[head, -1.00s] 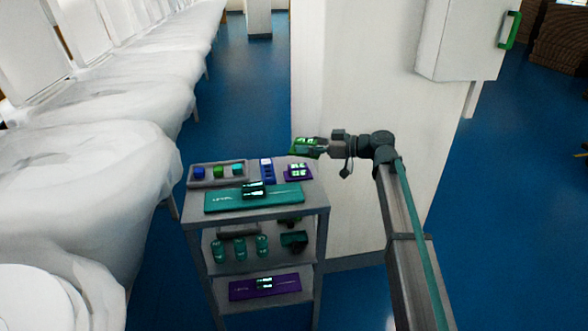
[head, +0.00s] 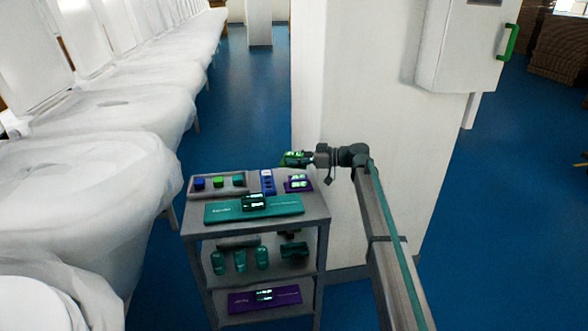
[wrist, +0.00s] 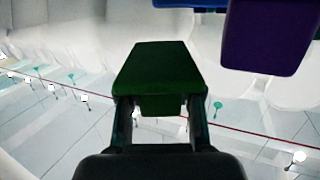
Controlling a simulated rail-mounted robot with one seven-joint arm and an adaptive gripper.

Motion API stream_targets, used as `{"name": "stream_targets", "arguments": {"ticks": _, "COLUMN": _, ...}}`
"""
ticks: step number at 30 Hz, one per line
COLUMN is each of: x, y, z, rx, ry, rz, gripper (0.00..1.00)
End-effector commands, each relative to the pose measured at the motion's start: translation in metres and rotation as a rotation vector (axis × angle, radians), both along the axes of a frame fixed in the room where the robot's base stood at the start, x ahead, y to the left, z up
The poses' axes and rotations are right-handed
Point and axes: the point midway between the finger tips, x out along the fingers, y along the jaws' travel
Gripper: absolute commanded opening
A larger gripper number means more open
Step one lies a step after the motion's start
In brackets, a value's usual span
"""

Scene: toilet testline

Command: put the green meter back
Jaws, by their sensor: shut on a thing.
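The green meter (head: 292,158) is held in my gripper (head: 308,158) above the back right part of the cart's top shelf. In the wrist view the meter (wrist: 160,70) is a dark green block between the two fingers of my gripper (wrist: 160,110), which are shut on it. A purple meter (head: 298,183) with a lit display lies on the top shelf just below and in front of it. In the wrist view a purple block (wrist: 265,40) shows at the upper right, close to the green meter.
The grey cart (head: 318,212) carries a tray (head: 218,192) with coloured knobs, a blue device (head: 267,182) and a teal scale (head: 285,206) on top. A white pillar (head: 370,110) stands behind my arm. Wrapped toilets (head: 90,180) line the left.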

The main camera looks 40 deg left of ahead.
Motion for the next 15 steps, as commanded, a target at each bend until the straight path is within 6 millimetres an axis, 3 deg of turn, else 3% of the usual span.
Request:
{"name": "stream_targets", "arguments": {"ticks": 5, "x": 0.006, "y": 0.006, "z": -0.009, "rx": 0.0, "ry": 0.002, "rz": 0.0, "gripper": 0.0}}
{"name": "stream_targets", "arguments": {"ticks": 15, "x": 0.011, "y": 0.013, "z": -0.049, "rx": 0.001, "ry": 0.0, "rz": -0.001, "gripper": 0.0}}
